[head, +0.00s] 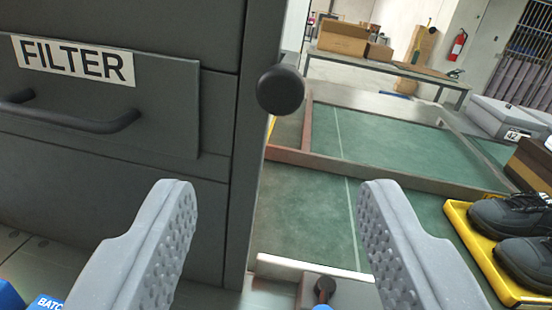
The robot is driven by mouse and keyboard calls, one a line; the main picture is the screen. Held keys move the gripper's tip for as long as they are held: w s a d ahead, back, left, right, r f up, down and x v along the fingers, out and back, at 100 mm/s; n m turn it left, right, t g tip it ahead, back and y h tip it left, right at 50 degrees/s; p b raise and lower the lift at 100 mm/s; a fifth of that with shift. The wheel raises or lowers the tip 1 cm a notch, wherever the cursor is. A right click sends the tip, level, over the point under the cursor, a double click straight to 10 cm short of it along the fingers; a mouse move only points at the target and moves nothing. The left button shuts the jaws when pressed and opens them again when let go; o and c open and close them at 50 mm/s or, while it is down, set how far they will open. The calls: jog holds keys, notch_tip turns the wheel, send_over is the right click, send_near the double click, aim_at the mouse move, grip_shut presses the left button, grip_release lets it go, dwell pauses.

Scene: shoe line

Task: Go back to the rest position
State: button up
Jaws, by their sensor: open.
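My gripper (274,215) is open, its two grey studded fingers spread wide at the bottom of the head view. Nothing is between the fingers. A dark grey cabinet (215,130) fills the left side. It carries a white label reading FILTER (73,61) above a dark handle (75,120). A round black knob (281,90) shows near the cabinet's right edge, above and between the fingertips.
A green surface with a metal frame (400,142) lies beyond the gripper. At right, a yellow tray (478,245) holds black shoes (515,222). Grey boxes (505,114) stand behind it. A table (390,68) with cardboard boxes (343,38) is at the back.

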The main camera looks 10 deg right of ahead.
notch_tip(320, 180, up, 20)
jog(key=d+y, duration=0.1)
jog(key=y, duration=0.3)
jog(key=s+d+r+g+h, duration=0.1)
jog(key=s+d+r, duration=0.5)
jog(key=r, duration=0.3)
jog(key=s+d+r+g, duration=0.1)
jog(key=s+d+r, duration=0.5)
jog(key=s+r, duration=0.3)
jog(key=shift+s+d+r+h, duration=0.25)
jog(key=shift+d+r+h, duration=0.15)
jog(key=shift+r, duration=0.05)
